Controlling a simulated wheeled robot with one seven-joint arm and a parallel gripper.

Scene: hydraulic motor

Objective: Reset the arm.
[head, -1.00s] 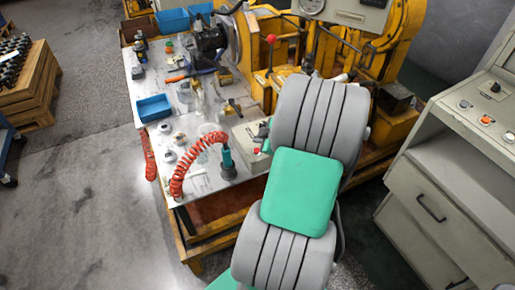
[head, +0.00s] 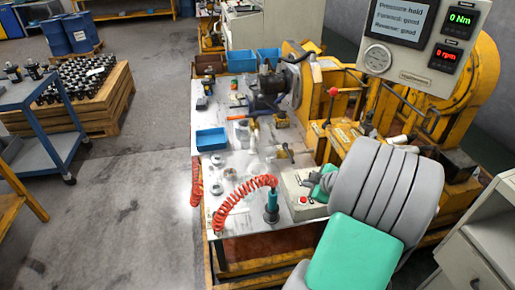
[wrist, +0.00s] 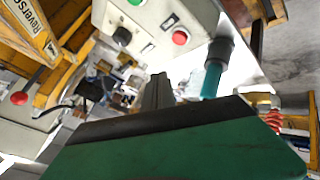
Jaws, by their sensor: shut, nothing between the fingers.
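My arm, grey with green covers (head: 352,252), reaches in from the lower right of the head view. My gripper (head: 309,184) is at its far end, partly hidden by the arm, just above a light grey control box with a red button (head: 303,201). In the wrist view, my gripper's dark fingers (wrist: 158,90) are together and empty, beyond the green housing. The control box (wrist: 155,22) is near them at the top, with green, black and red buttons. Whether the fingers touch it I cannot tell.
A teal tool (head: 271,207) on a red coiled hose stands beside the box. A blue bin (head: 211,139) and loose parts lie on the workbench (head: 232,220). The yellow machine (head: 360,165) and its display (head: 401,22) stand at right. The floor at left (head: 130,215) is open.

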